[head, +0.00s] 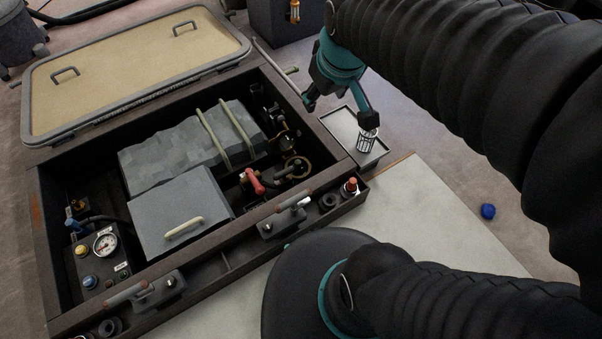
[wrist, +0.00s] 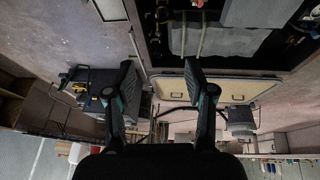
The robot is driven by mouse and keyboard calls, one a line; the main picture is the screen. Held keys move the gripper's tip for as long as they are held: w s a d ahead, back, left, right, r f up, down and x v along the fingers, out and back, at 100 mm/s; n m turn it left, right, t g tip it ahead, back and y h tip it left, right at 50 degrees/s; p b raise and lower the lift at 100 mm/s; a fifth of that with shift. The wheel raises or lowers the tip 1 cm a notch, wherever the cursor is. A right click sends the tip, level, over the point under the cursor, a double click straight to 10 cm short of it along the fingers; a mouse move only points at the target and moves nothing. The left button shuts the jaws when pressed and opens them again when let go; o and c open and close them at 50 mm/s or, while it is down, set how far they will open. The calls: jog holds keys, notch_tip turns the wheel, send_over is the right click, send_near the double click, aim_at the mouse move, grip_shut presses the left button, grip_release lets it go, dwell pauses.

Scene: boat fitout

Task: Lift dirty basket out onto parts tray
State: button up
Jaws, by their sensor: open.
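The basket (head: 366,142), a small pale mesh cylinder, appears upright on the parts tray (head: 338,122) in the head view. The tray is a shallow light rectangle with a dark rim, beside the right edge of the open engine bay. My gripper (head: 338,110) is open, its fingers spread wide. One fingertip overlaps the top of the basket in the picture; I cannot tell if they touch. In the wrist view my gripper (wrist: 160,75) is empty between its fingers. A pale tray (wrist: 109,9) shows at the top edge there, and I cannot make out the basket.
The open bay's frame (head: 285,210) surrounds grey covers, a gauge (head: 105,243) and a red-handled valve (head: 255,181). The lifted hatch (head: 130,65) lies behind it. A blue object (head: 488,211) lies on the floor at right. The pale panel (head: 430,210) is partly clear.

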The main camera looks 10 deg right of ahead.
jog(key=w+f+n+g, duration=0.2)
jog(key=w+f+n, duration=0.3)
jog(key=w+f, duration=0.5)
jog(key=n+g, duration=0.2)
jog(key=n, duration=0.5)
send_over(299, 161)
notch_tip(299, 161, down, 23)
notch_tip(299, 161, down, 17)
jog(key=shift+f+n+g, duration=0.2)
jog(key=shift+n+g, duration=0.1)
jog(key=shift+n, duration=0.8)
jog(key=shift+a+f, duration=0.1)
jog(key=shift+f, duration=2.95)
grip_shut()
